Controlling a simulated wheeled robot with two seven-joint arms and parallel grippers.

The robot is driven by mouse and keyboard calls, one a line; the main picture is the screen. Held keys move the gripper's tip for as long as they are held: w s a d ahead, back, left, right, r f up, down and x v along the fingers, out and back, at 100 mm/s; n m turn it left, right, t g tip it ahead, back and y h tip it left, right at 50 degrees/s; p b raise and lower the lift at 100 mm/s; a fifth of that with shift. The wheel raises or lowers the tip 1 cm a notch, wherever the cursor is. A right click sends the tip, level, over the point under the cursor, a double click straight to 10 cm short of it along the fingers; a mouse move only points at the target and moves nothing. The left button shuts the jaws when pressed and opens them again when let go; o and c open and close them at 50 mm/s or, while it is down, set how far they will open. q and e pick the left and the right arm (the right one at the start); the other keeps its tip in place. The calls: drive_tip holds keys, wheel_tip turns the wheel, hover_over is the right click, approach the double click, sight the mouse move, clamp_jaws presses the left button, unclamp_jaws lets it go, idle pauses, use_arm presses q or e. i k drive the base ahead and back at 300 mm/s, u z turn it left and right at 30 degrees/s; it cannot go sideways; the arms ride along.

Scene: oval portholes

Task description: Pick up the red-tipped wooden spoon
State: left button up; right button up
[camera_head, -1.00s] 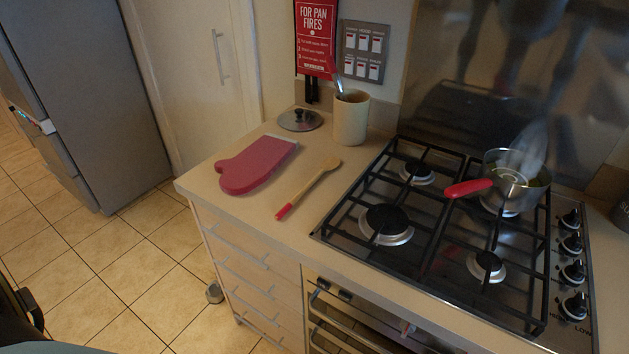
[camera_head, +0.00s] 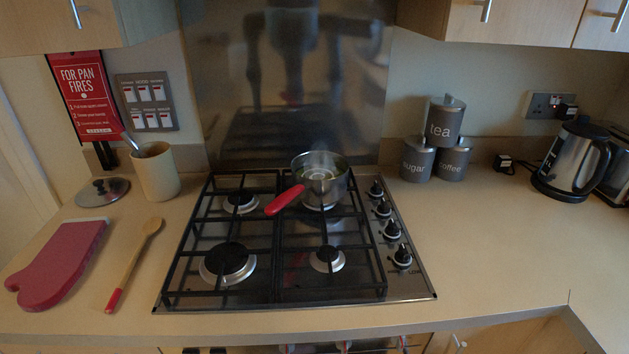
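The red-tipped wooden spoon (camera_head: 133,263) lies flat on the worktop, left of the hob. Its red handle end points toward the front edge and its bowl points back toward the utensil pot. Nothing covers it. Neither of my grippers shows in the head view.
A red oven mitt (camera_head: 58,265) lies just left of the spoon. A pan lid (camera_head: 103,192) and a cream pot (camera_head: 155,172) stand behind it. The gas hob (camera_head: 422,284) carries a steaming saucepan (camera_head: 334,186) with a red handle.

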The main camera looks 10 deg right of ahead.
sight(151, 227)
drive_tip(key=z, duration=2.1)
drive_tip(key=k, duration=1)
drive_tip(key=u, duration=1.55)
